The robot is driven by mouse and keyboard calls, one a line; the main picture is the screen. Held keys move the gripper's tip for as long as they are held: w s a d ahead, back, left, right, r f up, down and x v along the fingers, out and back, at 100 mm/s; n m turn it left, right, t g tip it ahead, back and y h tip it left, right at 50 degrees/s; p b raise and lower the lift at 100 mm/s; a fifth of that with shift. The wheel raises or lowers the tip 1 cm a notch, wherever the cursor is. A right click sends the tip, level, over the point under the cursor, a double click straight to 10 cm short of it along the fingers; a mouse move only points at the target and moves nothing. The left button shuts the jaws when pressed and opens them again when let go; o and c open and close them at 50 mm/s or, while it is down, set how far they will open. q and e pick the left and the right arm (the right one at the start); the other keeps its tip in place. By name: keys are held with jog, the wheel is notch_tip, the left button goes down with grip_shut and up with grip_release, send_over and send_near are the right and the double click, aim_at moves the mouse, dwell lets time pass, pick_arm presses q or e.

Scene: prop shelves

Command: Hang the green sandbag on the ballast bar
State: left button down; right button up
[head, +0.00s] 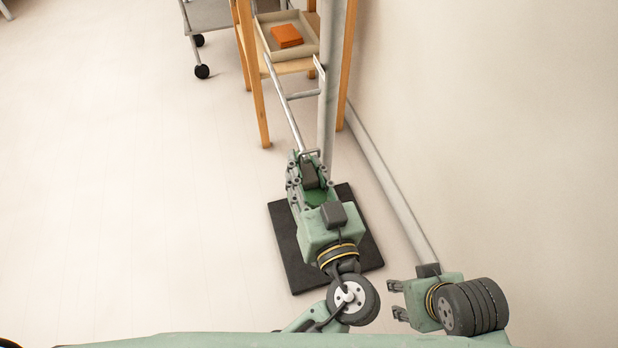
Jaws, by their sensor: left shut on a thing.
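My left gripper (305,168) is near the middle of the head view, above a black base plate. It is shut on the green sandbag (317,198), of which only a small dark green patch shows; the gripper and wrist hide the rest. The ballast bar (284,108) is a thin grey metal bar running down from the tray toward the gripper. Its near end is right at the gripper's tips; I cannot tell whether the bag touches it. My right gripper (396,300) is open and empty at the lower right, apart from the bar.
A grey upright post (327,125) stands beside the bar, over the black base plate (285,245). Behind is a wooden shelf (257,110) with a pale tray (307,50) and an orange block (287,36). A wheeled cart (207,18) stands beyond. A wall is at right; left floor is clear.

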pick_arm(q)
jog(key=shift+r+x, duration=0.25)
jog(key=shift+x, duration=0.85)
jog(key=shift+s+f+b, duration=0.1)
jog(key=shift+f+b, duration=0.3)
jog(key=shift+b, duration=0.3)
jog(key=shift+f, duration=0.1)
jog(key=c, duration=1.3)
grip_release()
jog(key=shift+o, duration=0.2)
jog(key=shift+s+f, duration=0.1)
jog(key=shift+f, duration=0.2)
jog(key=v, duration=1.2)
jog(key=shift+r, duration=0.3)
